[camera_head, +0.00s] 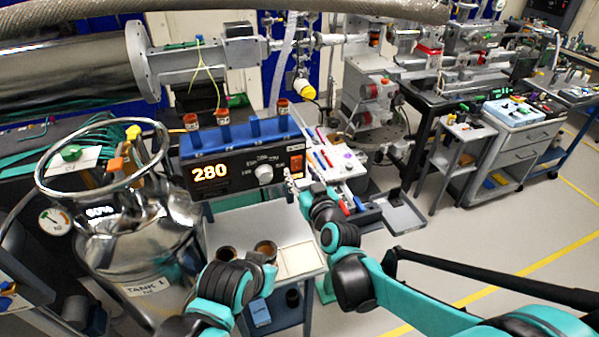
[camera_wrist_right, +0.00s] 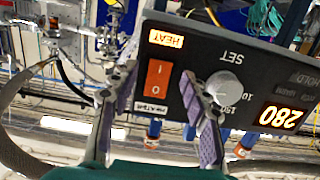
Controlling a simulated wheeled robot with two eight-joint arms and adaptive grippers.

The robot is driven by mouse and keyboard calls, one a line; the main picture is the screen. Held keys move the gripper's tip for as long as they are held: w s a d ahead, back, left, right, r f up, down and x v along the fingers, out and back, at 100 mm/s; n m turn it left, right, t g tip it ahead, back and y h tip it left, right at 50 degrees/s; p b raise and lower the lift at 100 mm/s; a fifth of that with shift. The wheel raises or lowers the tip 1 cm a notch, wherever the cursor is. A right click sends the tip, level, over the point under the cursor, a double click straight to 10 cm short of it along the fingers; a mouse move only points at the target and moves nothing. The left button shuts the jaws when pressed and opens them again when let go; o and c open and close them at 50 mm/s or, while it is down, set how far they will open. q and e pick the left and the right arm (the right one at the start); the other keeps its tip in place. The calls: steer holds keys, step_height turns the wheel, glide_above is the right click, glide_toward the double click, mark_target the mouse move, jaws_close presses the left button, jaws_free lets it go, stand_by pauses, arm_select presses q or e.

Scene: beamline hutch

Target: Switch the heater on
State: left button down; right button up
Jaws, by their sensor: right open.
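The heater's control box (camera_head: 225,180) is dark-fronted with a blue top and stands on a white table. Its lit display (camera_head: 211,172) reads 280. A round knob (camera_head: 264,173) marked SET sits beside it. The orange-red rocker switch (camera_wrist_right: 158,82), marked I and O, shows upside down in the right wrist view, with a bright orange HEAT lamp (camera_wrist_right: 166,39) next to it. I cannot tell which side is pressed. My right gripper (camera_head: 293,179) is open and empty in front of the switch; its fingers (camera_wrist_right: 160,86) flank the switch in that view. My left gripper is not visible.
A shiny tank (camera_head: 130,235) with a ring handle stands left of the box. Brown-rimmed cups (camera_head: 265,248) and a pale tray (camera_head: 300,260) are on the table in front. Small bottles (camera_head: 283,107) stand on top of the box. Open floor lies to the right.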

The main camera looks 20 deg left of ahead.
steer(key=v, duration=1)
steer(key=shift+s+d, duration=0.25)
steer(key=shift+s, duration=0.1)
steer(key=s+d+f+m+g+h, duration=0.2)
steer(key=s+d+f+h, duration=0.1)
steer(key=d, duration=0.6)
steer(key=s+d+f+m+g+h+b, duration=0.1)
steer(key=s+d+f+m+g+h, duration=0.1)
steer(key=s+d, duration=0.5)
steer(key=s+d+f+m+g+h+b, duration=0.1)
steer(key=s+d+f+h, duration=0.3)
steer(key=d, duration=0.8)
step_height(320, 180, down, 3)
steer(key=shift+s+d+r+m+g, duration=0.1)
steer(key=shift+s+d+m+g, duration=0.3)
steer(key=shift+s+m+g, duration=0.5)
